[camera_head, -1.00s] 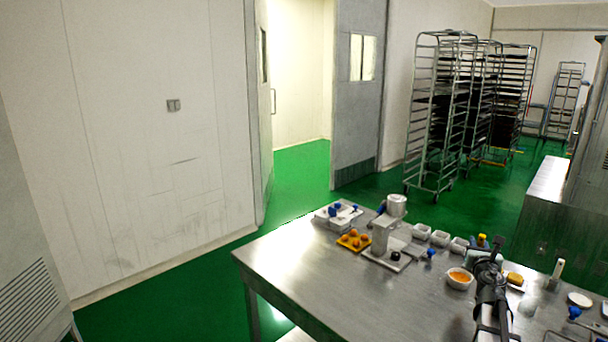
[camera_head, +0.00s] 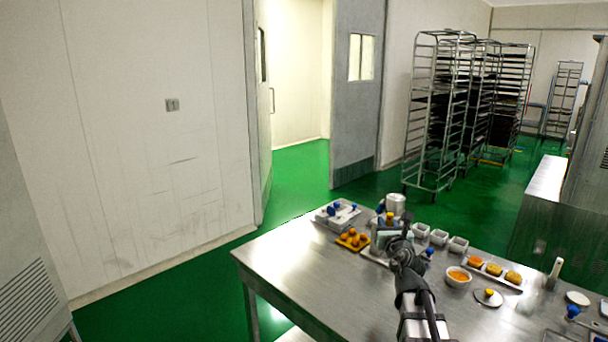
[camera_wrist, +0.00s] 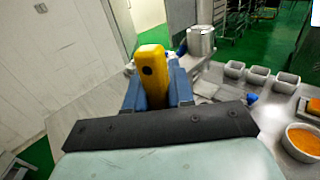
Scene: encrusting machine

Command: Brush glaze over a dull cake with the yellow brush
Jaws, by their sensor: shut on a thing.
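My gripper (camera_head: 392,232) is over the table, left of the glaze bowl. In the wrist view its blue fingers (camera_wrist: 158,95) are shut on the yellow brush (camera_wrist: 153,72), whose handle stands up between them. The brush's yellow end also shows in the head view (camera_head: 389,218); its bristles are hidden. The white bowl of orange glaze (camera_head: 458,277) stands right of my gripper and shows at the wrist view's right edge (camera_wrist: 303,140). Three small cakes (camera_head: 494,269) sit in a row on a white tray (camera_head: 484,275). I cannot tell which is dull.
A yellow tray of round orange pieces (camera_head: 353,240) and a white tray with blue-handled tools (camera_head: 337,214) lie at the left. A metal canister (camera_head: 396,203) and white dishes (camera_head: 439,237) stand behind my gripper. The table's left front is clear.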

